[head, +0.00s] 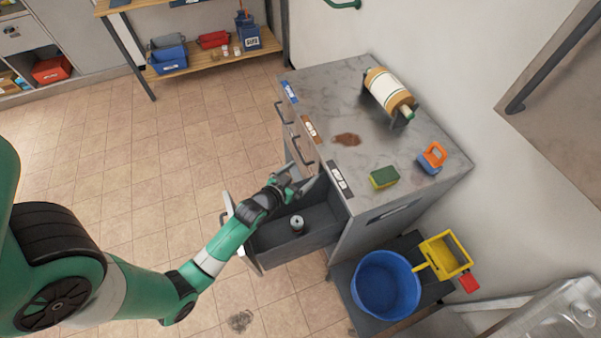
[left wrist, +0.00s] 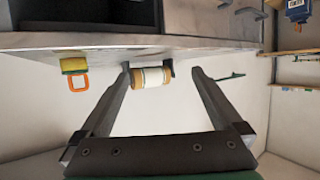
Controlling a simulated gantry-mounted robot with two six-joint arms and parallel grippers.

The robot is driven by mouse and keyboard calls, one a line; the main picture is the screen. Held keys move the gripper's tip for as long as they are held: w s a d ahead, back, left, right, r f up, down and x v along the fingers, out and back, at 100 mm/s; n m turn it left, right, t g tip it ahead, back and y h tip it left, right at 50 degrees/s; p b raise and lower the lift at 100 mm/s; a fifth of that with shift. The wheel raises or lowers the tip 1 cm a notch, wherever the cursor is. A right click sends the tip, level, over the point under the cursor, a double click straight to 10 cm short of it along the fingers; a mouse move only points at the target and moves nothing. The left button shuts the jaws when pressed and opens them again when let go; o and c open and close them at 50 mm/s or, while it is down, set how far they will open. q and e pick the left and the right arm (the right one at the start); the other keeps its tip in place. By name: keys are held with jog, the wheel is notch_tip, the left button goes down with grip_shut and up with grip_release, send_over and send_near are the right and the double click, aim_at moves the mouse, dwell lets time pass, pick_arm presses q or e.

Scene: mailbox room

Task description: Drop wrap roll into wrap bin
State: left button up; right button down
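A roll with a cream middle and tan ends (head: 390,92) sits on a dark stand on the grey marbled cabinet top, against the wall. It also shows in the left wrist view (left wrist: 152,77), beyond the fingers and apart from them. My left gripper (head: 300,179) is over the open drawer at the cabinet's front; its fingers are spread and empty in the left wrist view (left wrist: 161,70). The open drawer (head: 262,243) holds a small pale cylinder (head: 297,223). No bin clearly marked for wrap can be read. My right gripper is not in view.
A green and yellow sponge (head: 384,177) and a blue and orange item (head: 432,157) lie on the cabinet top (head: 330,95), near a brown stain (head: 347,139). A blue bucket (head: 386,285) and yellow dustpan (head: 445,255) stand right of the drawer. Tiled floor at left is mostly clear.

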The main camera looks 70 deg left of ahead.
pick_arm(q)
jog(key=shift+s, duration=0.1)
jog(key=p+v, duration=0.2)
jog(key=v, duration=0.9)
jog(key=shift+d+p, duration=0.15)
jog(key=shift+p, duration=0.2)
jog(key=shift+s+r, duration=0.1)
jog(key=shift+s, duration=0.05)
